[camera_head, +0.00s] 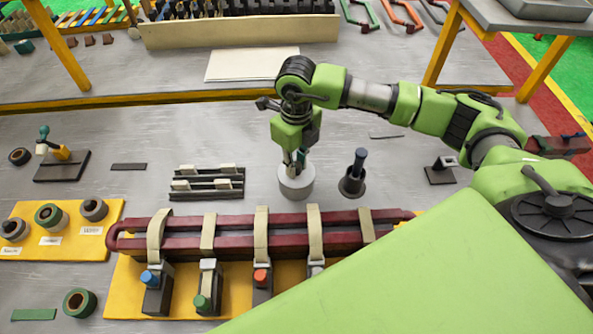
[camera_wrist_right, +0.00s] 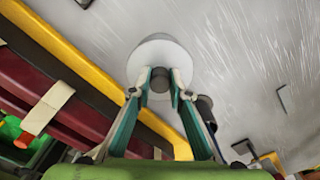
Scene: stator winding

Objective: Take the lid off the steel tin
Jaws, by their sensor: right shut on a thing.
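The steel tin (camera_head: 296,186) stands on the grey bench just behind the dark red coil, near the middle of the head view. Its pale round lid (camera_wrist_right: 149,55) shows in the right wrist view, with a dark knob (camera_wrist_right: 160,79) at its centre. My right gripper (camera_head: 296,167) reaches down onto the tin from above. In the right wrist view its two green-padded fingers (camera_wrist_right: 159,92) are shut on the knob of the lid. I cannot tell whether the lid is seated on the tin or raised a little. My left gripper is not in view.
A dark pot with a blue-black handle (camera_head: 353,177) stands close right of the tin. A slotted rack (camera_head: 207,184) is to its left. The dark red coil (camera_head: 285,236) with tan straps lies in front. Bare bench lies behind the rack.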

